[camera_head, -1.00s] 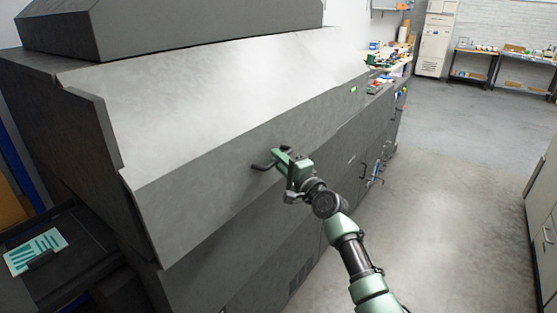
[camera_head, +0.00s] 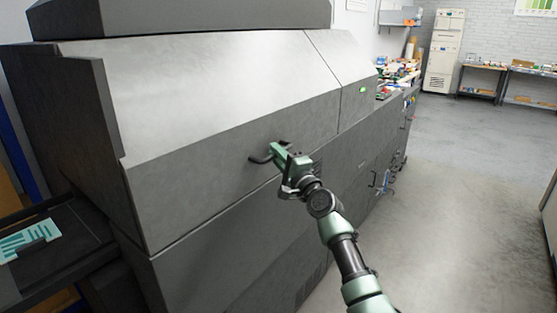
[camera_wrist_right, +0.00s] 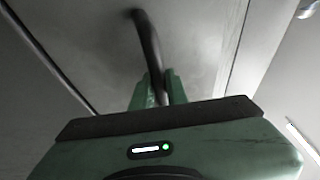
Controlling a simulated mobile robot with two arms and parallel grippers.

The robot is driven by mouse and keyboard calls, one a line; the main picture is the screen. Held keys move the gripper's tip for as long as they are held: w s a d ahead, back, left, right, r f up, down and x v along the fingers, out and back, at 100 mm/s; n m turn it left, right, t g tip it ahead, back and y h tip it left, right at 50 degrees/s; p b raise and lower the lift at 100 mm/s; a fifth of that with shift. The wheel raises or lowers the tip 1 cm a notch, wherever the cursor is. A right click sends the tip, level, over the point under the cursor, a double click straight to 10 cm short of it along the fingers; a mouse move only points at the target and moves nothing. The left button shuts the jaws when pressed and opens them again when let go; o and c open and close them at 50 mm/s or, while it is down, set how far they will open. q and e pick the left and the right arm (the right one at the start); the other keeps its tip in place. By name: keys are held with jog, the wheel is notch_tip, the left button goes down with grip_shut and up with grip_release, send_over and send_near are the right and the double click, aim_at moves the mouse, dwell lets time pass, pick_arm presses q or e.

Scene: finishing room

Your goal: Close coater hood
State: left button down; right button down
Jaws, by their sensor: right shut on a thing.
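The coater hood (camera_head: 200,100) is the large grey sloped cover on the long machine. Its lower edge lies close along the machine body (camera_head: 235,245), with a thin dark seam between them. A dark bar handle (camera_head: 262,157) sticks out of the hood's front face. My right gripper (camera_head: 276,152) is shut on the handle. In the right wrist view the handle (camera_wrist_right: 146,38) runs down between the green fingers (camera_wrist_right: 160,90). My left gripper is not in view.
A dark tray shelf (camera_head: 75,240) with a teal-striped card (camera_head: 30,240) stands at the left end of the machine. A cluttered bench (camera_head: 400,75) and a white cabinet (camera_head: 443,50) are further back. The floor (camera_head: 455,190) to the right is clear.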

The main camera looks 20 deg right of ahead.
jog(key=shift+a+f, duration=0.1)
jog(key=shift+f, duration=0.1)
jog(key=c, duration=1.4)
grip_release()
jog(key=shift+w, duration=0.1)
jog(key=v, duration=0.7)
jog(key=shift+s, duration=0.4)
